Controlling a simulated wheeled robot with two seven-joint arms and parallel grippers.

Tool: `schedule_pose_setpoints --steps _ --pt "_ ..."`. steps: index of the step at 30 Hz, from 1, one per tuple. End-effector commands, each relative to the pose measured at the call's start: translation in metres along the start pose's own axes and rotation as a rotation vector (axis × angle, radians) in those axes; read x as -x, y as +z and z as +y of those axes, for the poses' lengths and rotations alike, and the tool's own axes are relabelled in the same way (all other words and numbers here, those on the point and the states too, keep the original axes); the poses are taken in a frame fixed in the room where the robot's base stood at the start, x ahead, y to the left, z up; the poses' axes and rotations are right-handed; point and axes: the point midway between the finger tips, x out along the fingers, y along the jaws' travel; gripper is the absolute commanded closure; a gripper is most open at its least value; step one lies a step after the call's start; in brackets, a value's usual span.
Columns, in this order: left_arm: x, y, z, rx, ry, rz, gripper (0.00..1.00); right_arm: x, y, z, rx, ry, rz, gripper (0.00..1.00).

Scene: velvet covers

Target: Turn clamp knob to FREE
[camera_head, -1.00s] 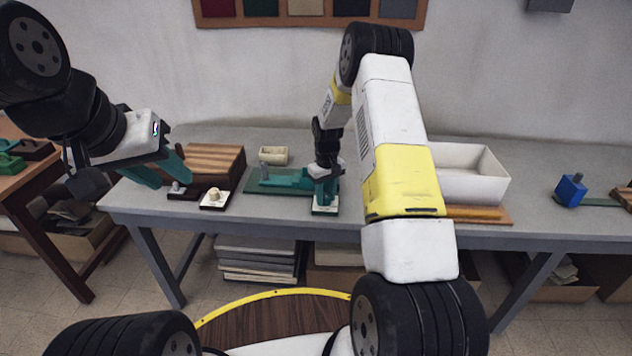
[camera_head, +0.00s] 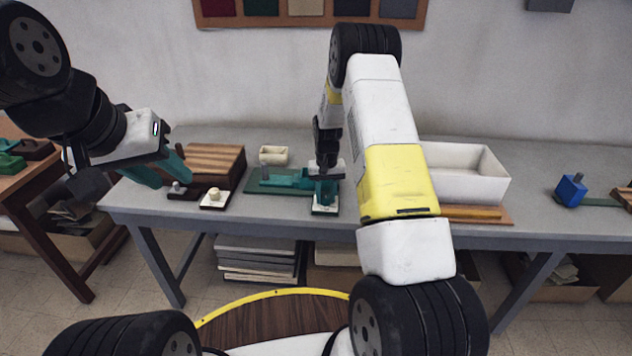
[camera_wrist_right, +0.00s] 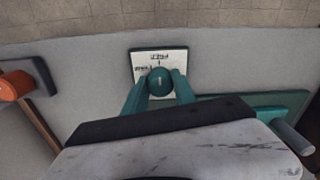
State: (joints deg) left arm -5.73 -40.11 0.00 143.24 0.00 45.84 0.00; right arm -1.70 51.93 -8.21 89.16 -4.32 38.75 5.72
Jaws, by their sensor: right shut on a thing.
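The clamp knob (camera_wrist_right: 160,81) is round and green in the right wrist view. It stands on a white plate (camera_wrist_right: 143,57) with dark lettering too small and upside down to read surely. My right gripper (camera_head: 325,190) is shut on the knob, with one teal finger on each side of it, as the right wrist view (camera_wrist_right: 160,88) shows. My left gripper (camera_head: 165,172) is open and empty above the left end of the table.
A wooden block (camera_head: 215,158) and a small plate with a cream knob (camera_head: 214,197) are at the left. A white bin (camera_head: 470,172) stands right of my right arm. A small beige box (camera_head: 273,155) sits behind the clamp. The table (camera_head: 540,160) has free room right of the bin.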

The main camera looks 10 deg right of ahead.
Motion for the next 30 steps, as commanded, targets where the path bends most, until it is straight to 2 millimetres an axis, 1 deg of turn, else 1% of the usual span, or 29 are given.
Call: schedule_pose_setpoints --steps 7,8,9,11,19,22,26,30 --pt "0.000 0.000 0.000 0.000 0.000 0.000 0.64 0.000 -0.001 0.000 -0.002 0.000 0.002 1.00" --pt "0.000 0.000 0.000 0.000 0.000 0.000 0.64 0.000 -0.001 0.000 -0.001 0.000 0.002 0.66" --pt "0.000 0.000 0.000 0.000 0.000 0.000 0.64 0.000 -0.001 0.000 -0.001 0.000 0.002 0.58" --pt "0.000 0.000 0.000 0.000 0.000 0.000 0.64 0.000 -0.001 0.000 -0.001 0.000 0.002 0.46" --pt "0.000 0.000 0.000 0.000 0.000 0.000 0.64 0.000 0.000 0.000 0.000 0.000 0.001 0.46" --pt "0.000 0.000 0.000 0.000 0.000 0.000 0.64 0.004 -0.001 0.000 0.000 0.000 0.002 0.46" --pt "0.000 0.000 0.000 0.000 0.000 0.000 0.64 0.021 -0.001 0.000 0.001 0.000 0.004 0.46" --pt "0.000 0.000 0.000 0.000 0.000 0.000 0.64 0.046 -0.001 0.000 0.001 -0.001 0.005 0.46"
